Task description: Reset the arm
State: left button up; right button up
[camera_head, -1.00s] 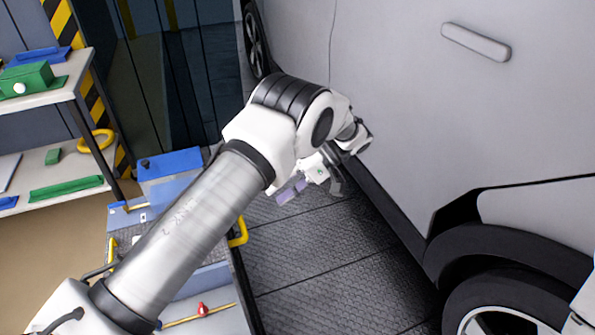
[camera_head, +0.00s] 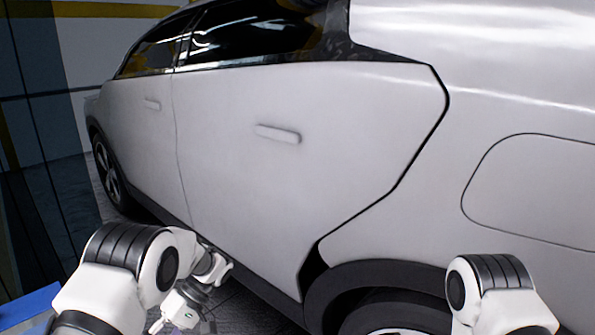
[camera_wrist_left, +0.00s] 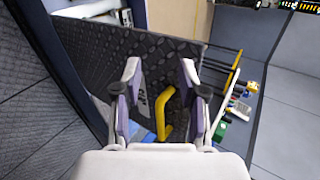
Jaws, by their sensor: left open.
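My left arm comes in at the lower left of the head view. Its wrist and the top of the left gripper (camera_head: 182,318) show at the bottom edge, with the fingertips cut off or hard to make out. In the left wrist view the left gripper (camera_wrist_left: 162,108) is open, its two fingers apart with nothing between them. Behind the fingers is a yellow bent handle (camera_wrist_left: 168,112) on a dark patterned surface, apart from them as far as I can tell. My right arm shows at the lower right of the head view, but its gripper is out of view.
A white car (camera_head: 250,185) fills most of the head view, close beyond both arms. A blue object (camera_head: 28,305) is at the lower left edge. Several small coloured items (camera_wrist_left: 232,112) lie at the right in the left wrist view. Dark floor (camera_head: 235,300) shows beside the car.

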pick_arm(q)
jog(key=s+d+f+m+t+h+p, duration=0.1)
jog(key=s+f+m+h+p, duration=0.15)
jog(key=s+f, duration=0.45)
jog(key=s+d+f+m+t+h+p, duration=0.1)
jog(key=s+f+m+t+h, duration=0.2)
jog(key=f, duration=0.6)
jog(key=s+d+r+m+t+h+p, duration=0.1)
jog(key=s+t+p, duration=0.1)
jog(key=s, duration=0.6)
jog(key=s+d+r+m+t+h+p, duration=0.1)
jog(key=s+m+t+p, duration=0.1)
jog(key=s, duration=0.6)
jog(key=shift+s+r, duration=0.3)
jog(key=shift+r, duration=0.1)
jog(key=shift+a, duration=0.1)
